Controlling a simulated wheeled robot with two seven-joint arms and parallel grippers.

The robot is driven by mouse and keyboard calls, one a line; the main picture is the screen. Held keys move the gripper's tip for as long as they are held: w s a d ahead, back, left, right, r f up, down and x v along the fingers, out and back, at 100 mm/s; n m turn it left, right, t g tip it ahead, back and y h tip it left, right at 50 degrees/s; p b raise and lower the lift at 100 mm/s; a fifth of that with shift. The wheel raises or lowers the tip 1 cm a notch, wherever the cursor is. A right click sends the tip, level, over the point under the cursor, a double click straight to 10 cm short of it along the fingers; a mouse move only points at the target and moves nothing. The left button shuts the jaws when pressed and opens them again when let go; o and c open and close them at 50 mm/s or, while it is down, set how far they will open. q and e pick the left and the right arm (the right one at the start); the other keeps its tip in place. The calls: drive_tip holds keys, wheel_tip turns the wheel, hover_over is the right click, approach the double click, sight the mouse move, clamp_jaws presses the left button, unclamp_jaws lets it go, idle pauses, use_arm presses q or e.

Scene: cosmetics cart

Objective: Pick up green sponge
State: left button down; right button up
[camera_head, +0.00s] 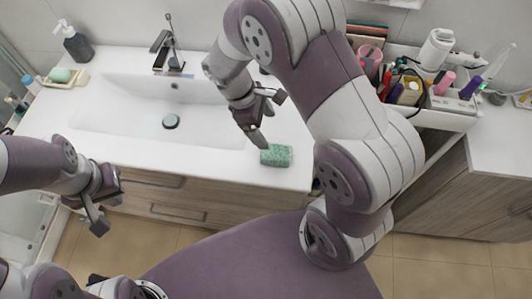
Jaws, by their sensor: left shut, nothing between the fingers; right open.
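The green sponge (276,155) lies on the white counter near its front edge, to the right of the sink basin. My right gripper (268,121) hangs above the counter, just behind and a little left of the sponge in the picture. It is open and holds nothing; it looks apart from the sponge, though the exact height is hard to tell. My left gripper (98,215) is low at the left, in front of the cabinet. It is shut and empty.
The sink basin (170,108) with a dark faucet (166,50) fills the counter's middle. A soap bottle (74,42) and a soap dish (64,77) stand at the left. A cosmetics cart (428,118) full of bottles and tools is at the right, behind my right arm.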

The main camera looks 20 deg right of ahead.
sight(276, 151)
drive_tip(key=x, duration=0.4)
drive_tip(key=a+p+x, duration=0.1)
drive_tip(key=x, duration=0.3)
drive_tip(key=p+x, duration=0.1)
drive_tip(key=x, duration=0.3)
drive_tip(key=shift+w+a+f, duration=0.1)
drive_tip(key=shift+a+f, duration=0.15)
drive_tip(key=shift+f, duration=0.1)
drive_tip(key=shift+d+f, duration=0.15)
drive_tip(key=shift+f, duration=0.15)
drive_tip(key=c, duration=0.4)
use_arm(q)
drive_tip(key=shift+w+a+r, duration=0.1)
drive_tip(key=shift+w+r, duration=0.1)
drive_tip(key=shift+r, duration=0.3)
drive_tip(key=shift+w+a+r, duration=0.1)
drive_tip(key=shift+w+r, duration=0.05)
drive_tip(key=shift+r, duration=0.35)
use_arm(e)
drive_tip(key=c, duration=0.8)
use_arm(q)
drive_tip(key=shift+d, duration=0.1)
use_arm(e)
drive_tip(key=shift+o, duration=0.2)
drive_tip(key=shift+r, duration=0.1)
